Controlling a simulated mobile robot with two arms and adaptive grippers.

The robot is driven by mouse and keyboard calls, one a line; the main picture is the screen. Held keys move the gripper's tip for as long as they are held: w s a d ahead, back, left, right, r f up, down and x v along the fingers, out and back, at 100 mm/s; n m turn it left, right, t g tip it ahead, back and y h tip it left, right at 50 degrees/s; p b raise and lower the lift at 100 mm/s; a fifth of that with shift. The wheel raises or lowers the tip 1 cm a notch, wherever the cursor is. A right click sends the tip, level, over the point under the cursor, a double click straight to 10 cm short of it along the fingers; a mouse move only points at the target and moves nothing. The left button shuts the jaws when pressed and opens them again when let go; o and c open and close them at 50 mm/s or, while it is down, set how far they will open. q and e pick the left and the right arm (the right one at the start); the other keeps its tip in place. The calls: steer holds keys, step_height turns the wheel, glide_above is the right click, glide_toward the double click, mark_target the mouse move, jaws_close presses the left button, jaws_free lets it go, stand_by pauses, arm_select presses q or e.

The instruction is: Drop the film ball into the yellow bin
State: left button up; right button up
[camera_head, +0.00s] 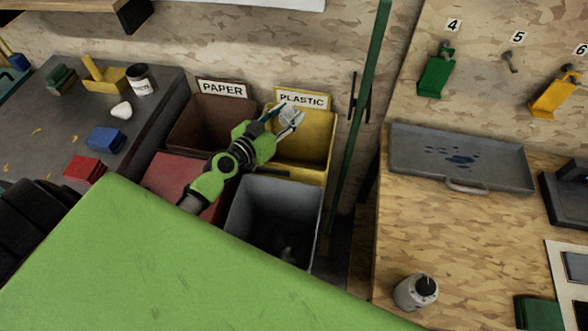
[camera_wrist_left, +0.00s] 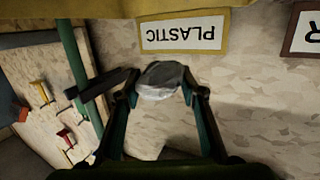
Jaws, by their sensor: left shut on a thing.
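The film ball (camera_wrist_left: 158,80) is a crumpled, pale, translucent lump, held between the fingertips of my left gripper (camera_wrist_left: 160,92) in the left wrist view. In the head view the ball (camera_head: 290,117) shows whitish at the tip of my left gripper (camera_head: 283,116), which is shut on it. The gripper is over the yellow bin (camera_head: 318,150), close to its PLASTIC sign (camera_head: 302,99). How high the ball is above the rim is hard to tell. My right gripper is not in view.
A brown PAPER bin (camera_head: 185,135) stands left of the yellow bin. A red-lidded bin (camera_head: 165,178) and an open grey bin (camera_head: 240,215) stand in front. A green pole (camera_head: 366,90) rises to the right.

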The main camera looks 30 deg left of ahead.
arm_select(q)
steer(key=o, duration=1.2)
steer(key=shift+s, duration=0.1)
steer(key=shift+v, duration=5.95)
